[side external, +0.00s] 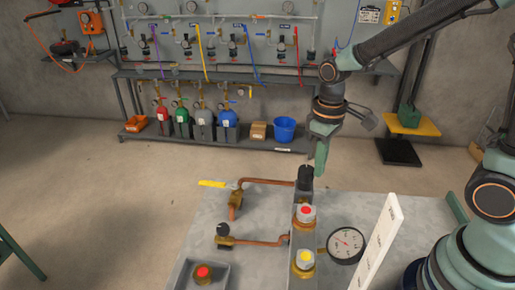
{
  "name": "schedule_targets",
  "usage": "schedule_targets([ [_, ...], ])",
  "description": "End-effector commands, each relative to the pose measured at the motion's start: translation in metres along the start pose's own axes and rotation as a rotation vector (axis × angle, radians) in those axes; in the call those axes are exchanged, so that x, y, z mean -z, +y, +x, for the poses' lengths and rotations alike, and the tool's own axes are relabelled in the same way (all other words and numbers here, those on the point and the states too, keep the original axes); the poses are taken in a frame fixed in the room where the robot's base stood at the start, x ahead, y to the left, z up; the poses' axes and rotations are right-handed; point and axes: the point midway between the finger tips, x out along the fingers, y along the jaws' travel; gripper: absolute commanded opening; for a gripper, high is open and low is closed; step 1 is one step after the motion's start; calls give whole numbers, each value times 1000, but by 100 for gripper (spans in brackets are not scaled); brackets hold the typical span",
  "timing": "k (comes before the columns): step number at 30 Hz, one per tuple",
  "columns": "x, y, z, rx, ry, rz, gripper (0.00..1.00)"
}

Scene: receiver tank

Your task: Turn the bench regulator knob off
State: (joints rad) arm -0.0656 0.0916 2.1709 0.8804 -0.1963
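A black upright knob (305,177) stands at the back end of a pale manifold block on the bench (205,222). It looks like the regulator knob, but I cannot read a label. A smaller black knob (222,229) sits on a brass valve at the left. My gripper (321,168) points down just above and right of the taller knob. Its green finger seems to be at or beside the knob top; I cannot tell whether they touch. Only one finger shows clearly, so its opening is hidden.
The manifold carries a red-topped fitting (305,213), a yellow-topped fitting (304,259) and a round gauge (345,244). A white labelled panel (380,241) stands at the right. A yellow lever (212,183) and copper pipes (268,182) lie left. Another red-topped fitting (203,273) is front left.

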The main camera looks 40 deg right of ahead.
Motion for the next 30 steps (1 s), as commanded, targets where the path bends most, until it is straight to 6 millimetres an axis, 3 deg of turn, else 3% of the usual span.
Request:
schedule_targets([
  [25,-4,6,-1,-1,7,1,0],
  [30,-4,6,-12,-2,8,0,0],
])
